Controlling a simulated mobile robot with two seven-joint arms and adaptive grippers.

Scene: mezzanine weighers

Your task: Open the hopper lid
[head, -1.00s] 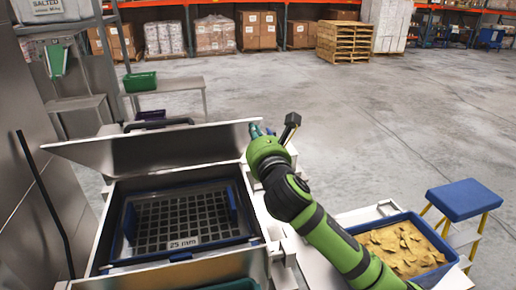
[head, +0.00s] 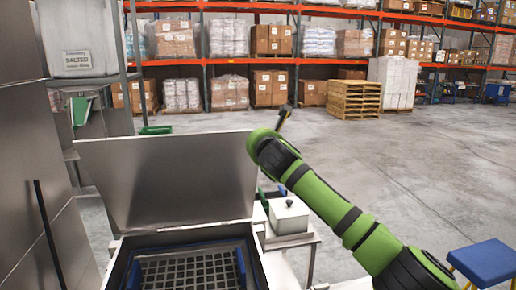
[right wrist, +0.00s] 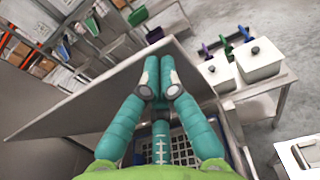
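The steel hopper lid (head: 165,180) stands raised at the back of the hopper (head: 115,268), tilted away from me. In the right wrist view the lid (right wrist: 95,105) slants behind my right gripper (right wrist: 159,78). The teal fingers are drawn together, with nothing clearly visible between their tips. A dark blue handle (right wrist: 155,35) shows just beyond the tips at the lid's edge; I cannot tell whether they touch. The hopper's dark grid (head: 190,271) is uncovered. My left gripper is not in view.
A lidded steel container (head: 289,215) stands on a side table right of the hopper; the right wrist view shows two containers and coloured scoops (right wrist: 227,47). A blue-topped stool (head: 483,262) is at lower right. Open floor (head: 410,160) lies beyond, before pallet racks.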

